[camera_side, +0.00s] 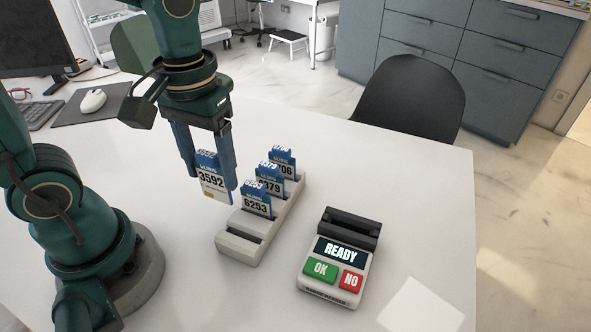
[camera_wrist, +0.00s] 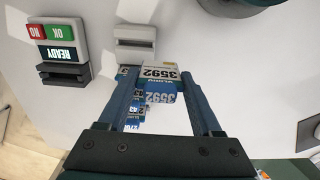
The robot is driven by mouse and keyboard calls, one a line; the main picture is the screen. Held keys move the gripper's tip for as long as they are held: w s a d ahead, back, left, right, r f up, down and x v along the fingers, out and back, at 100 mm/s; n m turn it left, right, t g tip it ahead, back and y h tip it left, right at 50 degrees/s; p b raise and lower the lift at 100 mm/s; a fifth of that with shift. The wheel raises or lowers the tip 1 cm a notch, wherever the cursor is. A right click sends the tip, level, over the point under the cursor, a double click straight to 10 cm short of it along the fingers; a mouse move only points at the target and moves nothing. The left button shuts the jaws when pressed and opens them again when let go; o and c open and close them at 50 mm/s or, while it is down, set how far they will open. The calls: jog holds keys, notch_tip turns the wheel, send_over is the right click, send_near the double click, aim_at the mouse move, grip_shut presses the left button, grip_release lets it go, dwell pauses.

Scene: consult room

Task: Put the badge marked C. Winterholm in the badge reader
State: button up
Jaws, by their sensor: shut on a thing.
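My gripper (camera_side: 208,165) is shut on a blue and white badge marked 3592 (camera_side: 212,181) and holds it above the table, left of the badge rack. The held badge also shows in the wrist view (camera_wrist: 159,76) between the two fingers. No name can be read on it. The badge reader (camera_side: 334,268) stands right of the rack; its screen reads READY, with a green OK and a red NO button, and a dark slot (camera_side: 349,229) behind the screen. The slot looks empty.
The pale rack (camera_side: 237,246) holds badges marked 6253 (camera_side: 256,202), one ending in 379 (camera_side: 270,183) and one ending in 06 (camera_side: 283,165); its front slot is empty. A white sheet (camera_side: 420,307) lies right of the reader. A mouse (camera_side: 93,100) and monitor stand far left.

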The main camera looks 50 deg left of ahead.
jog(key=a+r, duration=0.4)
jog(key=a, duration=0.2)
jog(key=w+d+r+n, duration=0.2)
jog(key=w+d, duration=0.1)
jog(key=w, duration=0.3)
jog(key=w+d+r+n, duration=0.1)
jog(key=w+d+r, duration=0.15)
jog(key=w, duration=0.25)
jog(key=w+d+f+m, duration=0.1)
jog(key=d+f, duration=0.4)
jog(key=d, duration=0.3)
jog(key=d+f+m, duration=0.2)
jog(key=d+f, duration=0.3)
jog(key=d, duration=0.3)
jog(key=shift+w+d, duration=0.25)
jog(key=shift+w, duration=0.15)
jog(key=shift+f, duration=2.25)
dwell(1.5)
jog(key=o, duration=1.4)
